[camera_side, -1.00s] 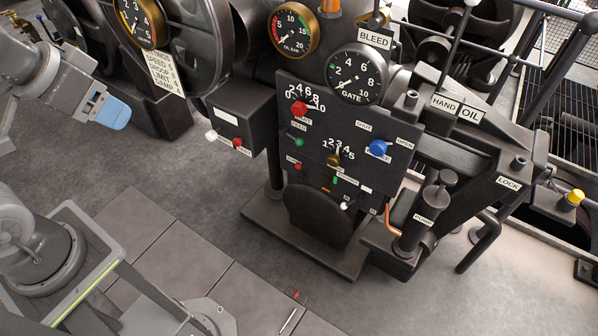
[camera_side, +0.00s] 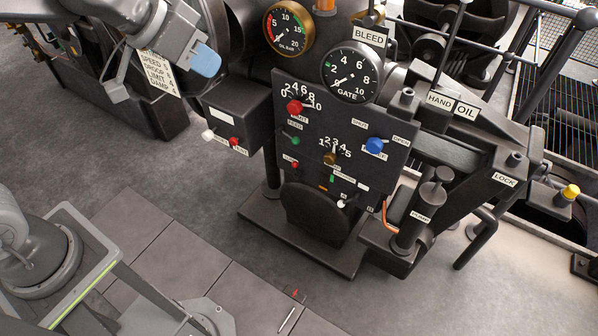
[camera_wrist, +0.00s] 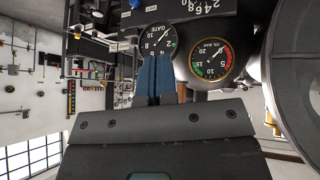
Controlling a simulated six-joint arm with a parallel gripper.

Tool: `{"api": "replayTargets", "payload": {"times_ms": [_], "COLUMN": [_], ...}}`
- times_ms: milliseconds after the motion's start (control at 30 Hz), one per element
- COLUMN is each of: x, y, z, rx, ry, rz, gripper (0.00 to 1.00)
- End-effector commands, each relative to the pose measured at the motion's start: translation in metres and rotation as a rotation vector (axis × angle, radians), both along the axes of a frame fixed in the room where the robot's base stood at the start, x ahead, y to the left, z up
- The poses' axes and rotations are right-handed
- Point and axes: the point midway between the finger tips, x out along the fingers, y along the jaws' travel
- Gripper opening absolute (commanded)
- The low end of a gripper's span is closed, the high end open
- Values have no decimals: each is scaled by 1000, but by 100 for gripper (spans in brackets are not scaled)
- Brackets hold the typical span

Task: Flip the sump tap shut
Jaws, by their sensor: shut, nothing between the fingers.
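My gripper (camera_side: 205,60) has blue fingertips and is shut and empty. In the side view it is at the upper left, in front of the machine and above the dark box with the red and white knobs. In the wrist view the closed fingers (camera_wrist: 155,75) point toward the gate gauge and the oil gauge. I can read no label saying sump. A small orange lever (camera_side: 387,217) stands beside the pump, right of the panel's lower edge; I cannot tell whether it is the sump tap. My gripper is well apart from it.
The black panel (camera_side: 318,112) carries a red knob (camera_side: 295,107), a blue knob (camera_side: 375,146) and small switches. The gate gauge (camera_side: 351,73) and oil gauge (camera_side: 288,28) sit above it. The pump cylinder (camera_side: 412,222) stands right of the lever.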

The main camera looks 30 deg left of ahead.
Motion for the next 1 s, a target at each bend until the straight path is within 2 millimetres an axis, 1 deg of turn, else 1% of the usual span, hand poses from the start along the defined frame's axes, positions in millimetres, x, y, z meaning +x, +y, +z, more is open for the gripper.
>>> {"api": "replayTargets", "payload": {"times_ms": [33, 100, 267, 300, 367, 400, 467, 567, 667, 700, 767, 800, 867, 900, 967, 1000], "x": [17, 39, 88, 100, 116, 127, 142, 164, 182, 188, 196, 199, 204, 206, 207, 207], "y": [-9, -20, -44, -50, -58, -63, -70, -81, -90, -93, -97, -99, -101, -102, -103, -103], "z": [-6, -12, -35, -42, -55, -65, -81, -110, -145, -159, -183, -199, -224, -241, -268, -286], "rx": [-10, -23, -34, -34, -27, -21, -10, 20, 61, 80, 114, 138, 179, 208, 253, 286], "ry": [-6, -24, -67, -75, -88, -95, -103, -115, -120, -122, -119, -117, -112, -107, -96, -88], "rz": [-14, -26, -36, -35, -32, -29, -21, -5, 14, 22, 34, 41, 55, 62, 75, 81], "gripper": [0, 0, 0, 0, 0, 0, 0, 0, 0, 0, 0, 0, 0, 0, 0, 0]}}
